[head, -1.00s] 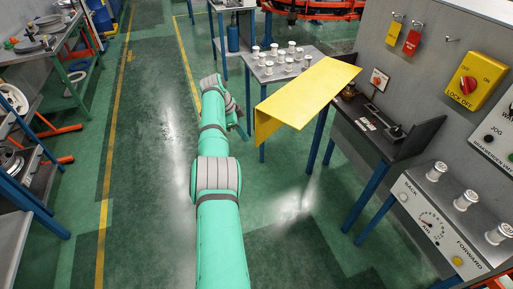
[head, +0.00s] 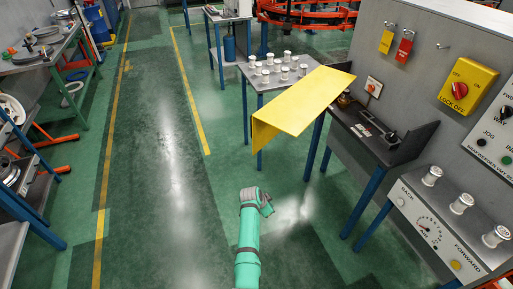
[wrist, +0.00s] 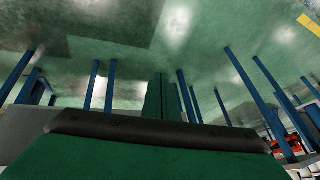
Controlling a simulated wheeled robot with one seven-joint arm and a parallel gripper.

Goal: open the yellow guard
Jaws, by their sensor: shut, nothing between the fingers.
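The yellow guard (head: 303,101) is a flat yellow sheet with a folded-down lip at its left end, in the head view right of centre. It lies nearly level, spanning from beside the table of white parts to above the dark bench. My green arm (head: 248,240) shows low in the middle of the head view, nearer than the guard and apart from it; my gripper is not visible there. In the wrist view my gripper (wrist: 161,78) shows as two dark green fingers side by side, shut and empty. The guard cannot be made out in the wrist view.
A small table (head: 262,82) holding several white parts stands behind the guard. A dark bench (head: 375,135) on blue legs stands right, below a grey panel with a lock-off switch (head: 467,88). A control box (head: 440,225) is at front right.

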